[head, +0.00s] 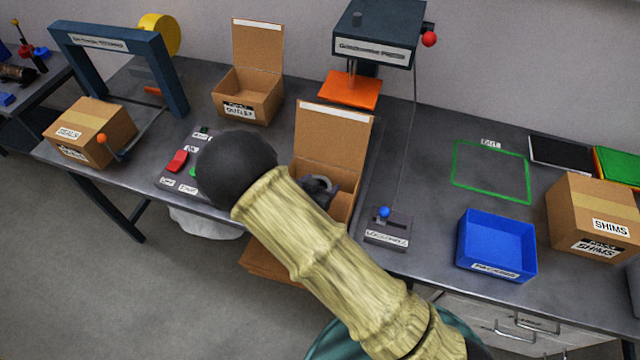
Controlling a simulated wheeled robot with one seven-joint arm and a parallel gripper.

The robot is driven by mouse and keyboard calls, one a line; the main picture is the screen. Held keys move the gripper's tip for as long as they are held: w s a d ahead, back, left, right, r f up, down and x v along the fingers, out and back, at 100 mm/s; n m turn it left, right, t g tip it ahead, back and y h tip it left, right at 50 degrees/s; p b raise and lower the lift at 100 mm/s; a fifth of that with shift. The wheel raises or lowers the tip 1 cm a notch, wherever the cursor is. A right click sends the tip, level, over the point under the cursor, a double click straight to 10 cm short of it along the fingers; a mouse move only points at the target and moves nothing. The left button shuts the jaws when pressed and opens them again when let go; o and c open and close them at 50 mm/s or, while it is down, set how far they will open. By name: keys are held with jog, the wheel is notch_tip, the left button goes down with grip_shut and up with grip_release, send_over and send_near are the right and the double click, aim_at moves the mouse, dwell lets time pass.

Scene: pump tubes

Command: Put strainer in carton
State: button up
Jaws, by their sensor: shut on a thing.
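An open brown carton (345,205) stands at the middle of the bench, its lid (333,135) raised at the back. A dark grey rounded part (320,186) shows inside its opening, partly covered by my arm; I cannot tell whether it is the strainer. A second open carton (247,95), labelled OUTLET, stands farther back with its lid up; no contents show in it. My arm crosses the picture from the lower right to a black rounded joint left of the middle carton. My gripper's fingers do not show, and no strainer can be made out for certain.
Closed cartons labelled SEALS (90,131) and SHIMS (597,216) stand at left and right. A blue bin (497,246) and a small lever box (388,230) sit near the front edge. A press (372,38) stands behind. The green-outlined square (490,172) is empty.

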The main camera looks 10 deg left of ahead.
jog(key=shift+f, duration=0.1)
jog(key=shift+f+b, duration=0.3)
jog(key=shift+f, duration=0.25)
jog(key=o, duration=1.1)
jog(key=shift+r, duration=0.15)
jog(key=shift+r, duration=0.2)
jog(key=v, duration=1.2)
jog(key=shift+r+b, duration=0.3)
jog(key=shift+r, duration=0.05)
jog(key=shift+w+d, duration=0.1)
jog(key=shift+d, duration=0.05)
